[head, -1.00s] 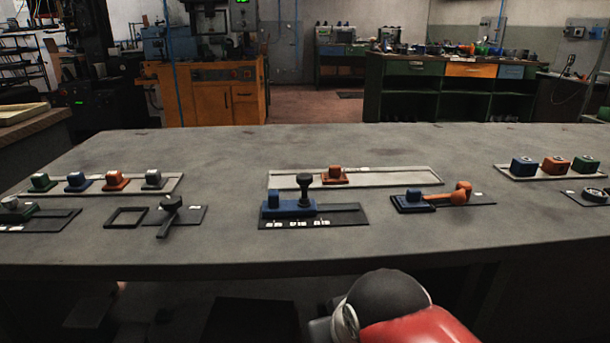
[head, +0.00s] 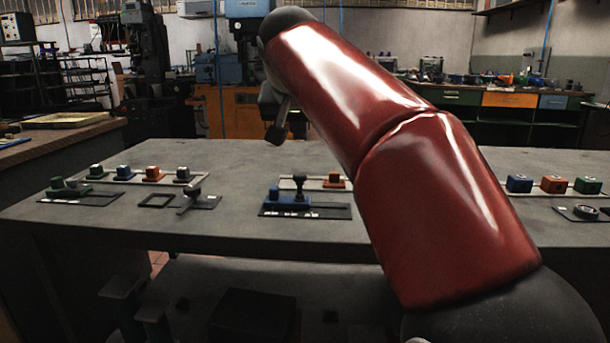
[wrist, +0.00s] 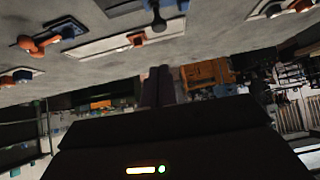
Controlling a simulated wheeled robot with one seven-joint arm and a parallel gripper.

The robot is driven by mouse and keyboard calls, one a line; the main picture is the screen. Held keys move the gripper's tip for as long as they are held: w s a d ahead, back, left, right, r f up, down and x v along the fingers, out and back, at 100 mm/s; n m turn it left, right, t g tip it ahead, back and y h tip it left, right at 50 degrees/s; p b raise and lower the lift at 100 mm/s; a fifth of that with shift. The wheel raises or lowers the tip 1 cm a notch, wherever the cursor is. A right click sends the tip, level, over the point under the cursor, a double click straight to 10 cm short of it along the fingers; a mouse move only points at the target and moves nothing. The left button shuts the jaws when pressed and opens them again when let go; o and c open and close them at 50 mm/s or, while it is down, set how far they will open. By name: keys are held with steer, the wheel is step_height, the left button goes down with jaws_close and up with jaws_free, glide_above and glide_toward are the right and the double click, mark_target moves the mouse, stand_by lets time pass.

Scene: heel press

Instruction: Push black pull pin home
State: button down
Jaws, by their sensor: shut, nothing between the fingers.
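The black pull pin (head: 300,184) has a round knob and stands upright in a blue block (head: 275,208) on a dark base plate (head: 330,212) at the middle of the bench. In the wrist view, which shows the bench upside down, the pin (wrist: 158,22) is near the top edge. My gripper (wrist: 158,72) is shut and empty, apart from the pin. In the head view the gripper (head: 276,134) shows dark beside my raised red arm, above the far part of the bench. How deep the pin sits cannot be told.
Behind the pin is a pale tray (head: 314,184) with an orange block (head: 335,180). My arm hides the bench right of the pin. The front strip is clear.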

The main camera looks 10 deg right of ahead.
steer(key=b, duration=0.1)
glide_above(300, 181)
step_height(300, 181, down, 8)
steer(key=shift+s+f, duration=0.25)
steer(key=shift+f, duration=0.75)
steer(key=shift+f+b, duration=1.35)
steer(key=shift+f, duration=0.3)
